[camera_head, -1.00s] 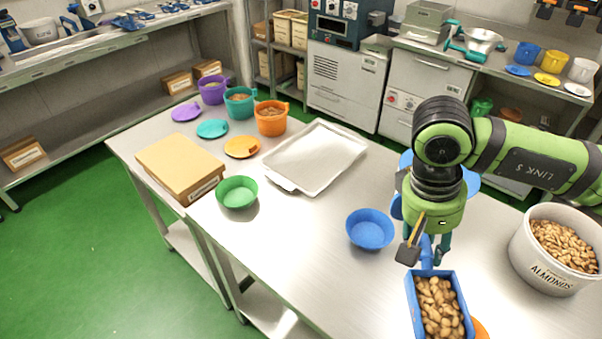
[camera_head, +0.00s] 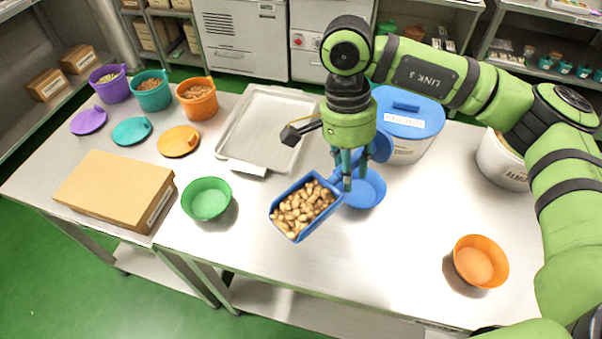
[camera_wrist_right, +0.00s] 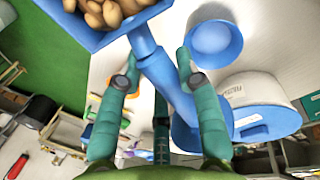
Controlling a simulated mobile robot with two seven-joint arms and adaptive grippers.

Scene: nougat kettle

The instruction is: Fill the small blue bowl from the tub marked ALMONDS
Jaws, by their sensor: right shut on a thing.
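My right gripper (camera_head: 350,182) is shut on the handle of a blue scoop (camera_head: 317,227). The scoop is loaded with almonds (camera_head: 302,207) and is held above the table, left of the small blue bowl (camera_head: 368,190). The bowl stands partly behind my fingers; its visible inside is plain blue in the wrist view (camera_wrist_right: 214,38). The scoop handle (camera_wrist_right: 165,75) runs between my fingers there, with almonds at the top left. The white ALMONDS tub (camera_head: 500,168) stands at the right, partly hidden by my arm. My left gripper is out of view.
A blue-lidded white tub (camera_head: 408,150) stands just behind the blue bowl. An orange bowl (camera_head: 480,262) is at the right front, a green bowl (camera_head: 207,199) left of the scoop. A metal tray (camera_head: 232,148) and a cardboard box (camera_head: 115,190) lie further left.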

